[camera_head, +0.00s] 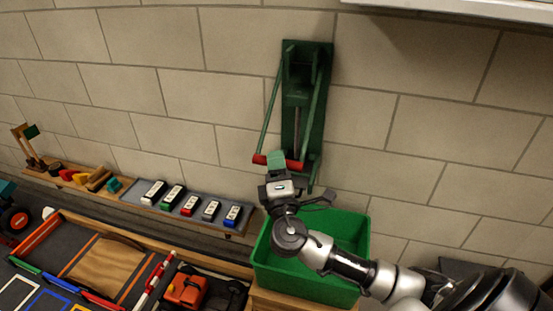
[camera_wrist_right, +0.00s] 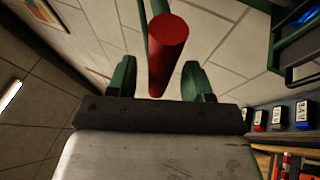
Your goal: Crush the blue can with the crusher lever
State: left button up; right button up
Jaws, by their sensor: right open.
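The green can crusher (camera_head: 291,110) is mounted upright on the block wall, with two long green lever arms slanting down to a red handle bar (camera_head: 294,165). My right gripper (camera_head: 276,160) is at the middle of that bar. In the right wrist view the red handle (camera_wrist_right: 168,55) stands between the two green fingers, which are open with gaps beside it. A dark blue shape (camera_wrist_right: 298,32) shows inside the green frame at the top right of that view; I cannot tell surely whether it is the blue can. My left gripper is not in view.
A green bin (camera_head: 345,230) stands below the crusher, behind my right arm. A shelf (camera_head: 140,200) with several labelled small boxes runs along the wall to the left. A workbench (camera_head: 60,240) with an orange item (camera_head: 186,290) fills the lower left. A white ledge (camera_head: 460,8) overhangs at top right.

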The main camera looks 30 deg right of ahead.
jog(key=shift+w+d+r, duration=0.2)
jog(key=shift+w+d, duration=0.1)
jog(key=shift+w, duration=0.25)
grip_shut()
